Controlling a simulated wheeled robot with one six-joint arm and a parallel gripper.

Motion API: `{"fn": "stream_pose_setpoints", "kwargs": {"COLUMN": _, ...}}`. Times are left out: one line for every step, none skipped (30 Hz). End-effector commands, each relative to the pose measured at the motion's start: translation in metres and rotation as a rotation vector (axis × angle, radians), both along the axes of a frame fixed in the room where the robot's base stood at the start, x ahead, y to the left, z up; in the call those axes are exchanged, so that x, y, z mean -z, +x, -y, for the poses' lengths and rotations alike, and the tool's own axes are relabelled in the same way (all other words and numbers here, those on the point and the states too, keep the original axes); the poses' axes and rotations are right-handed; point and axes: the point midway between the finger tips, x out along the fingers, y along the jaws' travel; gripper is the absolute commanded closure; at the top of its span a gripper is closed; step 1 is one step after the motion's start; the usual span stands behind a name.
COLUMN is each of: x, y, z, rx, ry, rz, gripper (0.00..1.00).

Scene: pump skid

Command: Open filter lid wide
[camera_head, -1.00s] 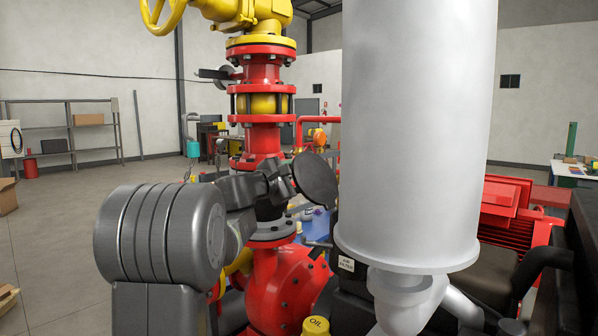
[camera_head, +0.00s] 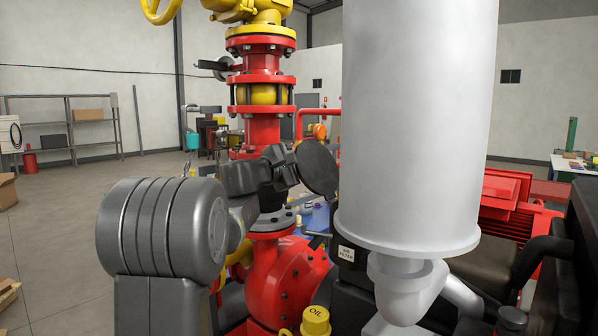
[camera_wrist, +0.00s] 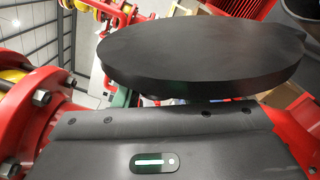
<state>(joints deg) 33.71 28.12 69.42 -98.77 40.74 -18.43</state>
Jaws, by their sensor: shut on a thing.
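The filter lid, a dark round disc (camera_head: 319,166), stands tilted in the middle of the head view, just left of the big grey cylinder. It fills the upper middle of the wrist view as a broad black disc (camera_wrist: 200,55) seen nearly edge-on. My gripper (camera_head: 292,168) is at the disc's left side and is shut on it; the fingers are mostly hidden. A black housing with an AIR FILTER label (camera_head: 346,253) sits below the disc, partly hidden behind the grey cylinder; its opening does not show.
The large grey cylinder (camera_head: 416,120) stands close to the disc's right. A red flanged pipe (camera_head: 262,130) rises behind my gripper, and red flanges (camera_wrist: 35,105) are close at left in the wrist view. A yellow OIL cap (camera_head: 316,320) is below.

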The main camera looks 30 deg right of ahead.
Motion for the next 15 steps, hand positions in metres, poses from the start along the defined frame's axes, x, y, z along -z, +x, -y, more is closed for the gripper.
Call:
{"fn": "stream_pose_setpoints", "kwargs": {"x": 0.001, "y": -0.004, "z": 0.001, "rx": 0.001, "ry": 0.006, "rz": 0.035, "gripper": 1.0}}
{"fn": "stream_pose_setpoints", "kwargs": {"x": 0.0, "y": -0.005, "z": 0.001, "rx": 0.001, "ry": 0.011, "rz": 0.053, "gripper": 1.0}}
{"fn": "stream_pose_setpoints", "kwargs": {"x": -0.002, "y": -0.007, "z": 0.002, "rx": 0.002, "ry": 0.019, "rz": 0.077, "gripper": 1.0}}
{"fn": "stream_pose_setpoints", "kwargs": {"x": -0.004, "y": -0.008, "z": 0.002, "rx": 0.002, "ry": 0.024, "rz": 0.093, "gripper": 1.0}}
{"fn": "stream_pose_setpoints", "kwargs": {"x": -0.006, "y": -0.01, "z": 0.003, "rx": 0.002, "ry": 0.028, "rz": 0.108, "gripper": 1.0}}
{"fn": "stream_pose_setpoints", "kwargs": {"x": -0.008, "y": -0.011, "z": 0.003, "rx": 0.001, "ry": 0.034, "rz": 0.123, "gripper": 1.0}}
{"fn": "stream_pose_setpoints", "kwargs": {"x": -0.009, "y": -0.012, "z": 0.003, "rx": 0.001, "ry": 0.037, "rz": 0.133, "gripper": 1.0}}
{"fn": "stream_pose_setpoints", "kwargs": {"x": -0.01, "y": -0.013, "z": 0.004, "rx": 0.0, "ry": 0.039, "rz": 0.141, "gripper": 1.0}}
{"fn": "stream_pose_setpoints", "kwargs": {"x": -0.011, "y": -0.013, "z": 0.004, "rx": 0.001, "ry": 0.042, "rz": 0.147, "gripper": 1.0}}
{"fn": "stream_pose_setpoints", "kwargs": {"x": -0.012, "y": -0.013, "z": 0.004, "rx": 0.001, "ry": 0.043, "rz": 0.151, "gripper": 1.0}}
{"fn": "stream_pose_setpoints", "kwargs": {"x": -0.012, "y": -0.014, "z": 0.004, "rx": 0.0, "ry": 0.044, "rz": 0.152, "gripper": 1.0}}
{"fn": "stream_pose_setpoints", "kwargs": {"x": -0.013, "y": -0.014, "z": 0.004, "rx": 0.001, "ry": 0.045, "rz": 0.153, "gripper": 1.0}}
{"fn": "stream_pose_setpoints", "kwargs": {"x": -0.013, "y": -0.014, "z": 0.004, "rx": 0.001, "ry": 0.045, "rz": 0.153, "gripper": 1.0}}
{"fn": "stream_pose_setpoints", "kwargs": {"x": -0.013, "y": -0.014, "z": 0.004, "rx": 0.001, "ry": 0.045, "rz": 0.152, "gripper": 1.0}}
{"fn": "stream_pose_setpoints", "kwargs": {"x": -0.013, "y": -0.013, "z": 0.004, "rx": 0.001, "ry": 0.045, "rz": 0.152, "gripper": 1.0}}
